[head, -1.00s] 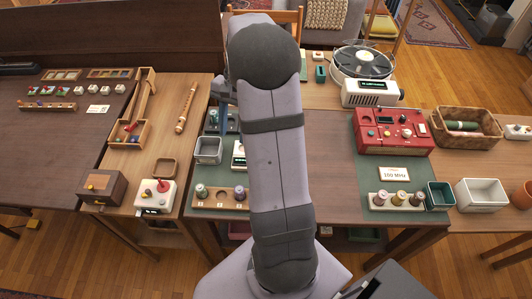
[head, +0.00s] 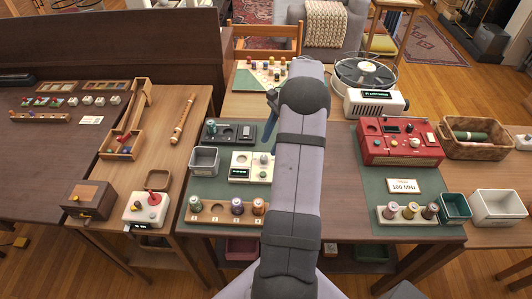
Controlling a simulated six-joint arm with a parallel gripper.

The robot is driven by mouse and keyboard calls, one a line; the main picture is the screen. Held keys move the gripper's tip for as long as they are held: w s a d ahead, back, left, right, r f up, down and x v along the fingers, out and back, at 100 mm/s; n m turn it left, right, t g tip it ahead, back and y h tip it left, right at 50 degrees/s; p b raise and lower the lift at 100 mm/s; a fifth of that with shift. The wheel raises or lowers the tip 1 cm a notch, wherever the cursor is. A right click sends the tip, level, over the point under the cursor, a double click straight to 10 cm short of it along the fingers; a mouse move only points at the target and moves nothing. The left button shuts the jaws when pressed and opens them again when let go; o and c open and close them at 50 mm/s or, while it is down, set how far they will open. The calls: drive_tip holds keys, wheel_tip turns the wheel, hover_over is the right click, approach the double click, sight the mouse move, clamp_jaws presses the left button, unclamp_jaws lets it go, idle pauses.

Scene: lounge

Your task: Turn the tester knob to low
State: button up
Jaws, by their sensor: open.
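My gripper (head: 271,110) shows in the head view as bluish-grey parts left of my raised arm, above the work table; it is open, and its fingertips are partly hidden. Below it a cream device (head: 248,167) with a small dark display and a light round knob (head: 264,159) sits on the green mat. Behind it lies a dark device (head: 229,132) with a round recess. A red device (head: 400,141) with several knobs stands right of my arm. I cannot tell which device is the tester, and the knob markings are too small to read.
A wooden rack of spools (head: 225,210) and a grey bin (head: 204,161) stand left of my arm. A card reading "100 MHz" (head: 403,186), another spool rack (head: 409,215) and a green bin (head: 455,207) are at right. My arm covers the middle of the table.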

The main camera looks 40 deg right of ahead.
sight(264, 157)
drive_tip(key=shift+p+x, duration=0.45)
drive_tip(key=shift+x, duration=2.25)
clamp_jaws()
